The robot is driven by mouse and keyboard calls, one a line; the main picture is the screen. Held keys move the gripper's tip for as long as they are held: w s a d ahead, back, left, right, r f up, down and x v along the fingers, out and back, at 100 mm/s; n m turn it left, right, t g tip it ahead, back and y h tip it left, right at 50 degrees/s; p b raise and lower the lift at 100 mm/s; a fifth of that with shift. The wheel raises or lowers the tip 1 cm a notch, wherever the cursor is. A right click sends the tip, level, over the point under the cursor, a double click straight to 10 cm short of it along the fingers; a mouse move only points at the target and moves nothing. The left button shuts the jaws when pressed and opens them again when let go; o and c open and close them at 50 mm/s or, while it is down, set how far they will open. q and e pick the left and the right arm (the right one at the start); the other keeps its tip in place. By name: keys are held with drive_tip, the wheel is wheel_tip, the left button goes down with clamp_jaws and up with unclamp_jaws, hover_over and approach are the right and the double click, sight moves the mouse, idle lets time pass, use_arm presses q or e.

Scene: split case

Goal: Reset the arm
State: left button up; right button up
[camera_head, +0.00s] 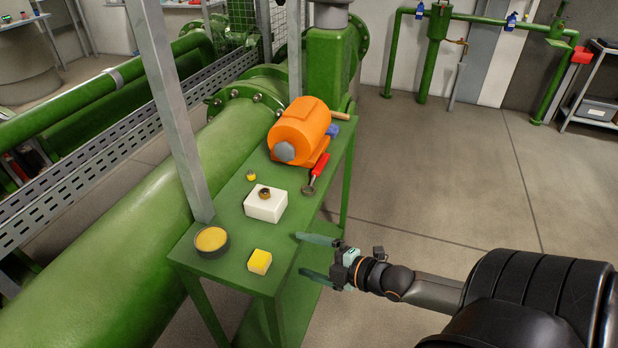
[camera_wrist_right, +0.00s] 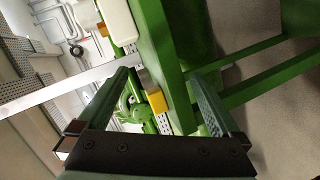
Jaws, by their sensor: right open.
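My right gripper (camera_head: 318,257) is open and empty, with its two green fingers apart at the right edge of the green table (camera_head: 232,222). Its fingers also show wide apart in the right wrist view (camera_wrist_right: 165,100), with the table edge and a yellow block beyond them. My left gripper is in neither view. On the table an orange motor-like unit (camera_head: 299,130) stands at the far end. A white block (camera_head: 265,206) with a small brass ring on top sits mid-table.
A red-handled tool (camera_head: 320,168) lies by the orange unit. A yellow block (camera_head: 260,262), a round tin with yellow contents (camera_head: 211,239) and a small yellow item (camera_head: 251,175) are also on the table. A grey post (camera_head: 168,110) rises at its left. The floor to the right is open.

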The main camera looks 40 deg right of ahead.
idle(0.6)
drive_tip(key=s+a+f+m+g+p, duration=0.1)
drive_tip(key=s+a+f+m, duration=0.1)
drive_tip(key=a+m, duration=0.3)
drive_tip(key=s+a+f+m+g+p, duration=0.2)
drive_tip(key=s+a+f+m, duration=0.1)
drive_tip(key=s+a+m, duration=0.2)
drive_tip(key=s+a+f+m+g+h+p, duration=0.1)
drive_tip(key=s+a+f+m, duration=0.2)
drive_tip(key=a, duration=0.3)
drive_tip(key=shift+s+a+m+g+p, duration=0.25)
drive_tip(key=shift+s+m, duration=0.35)
drive_tip(key=shift+m, duration=0.3)
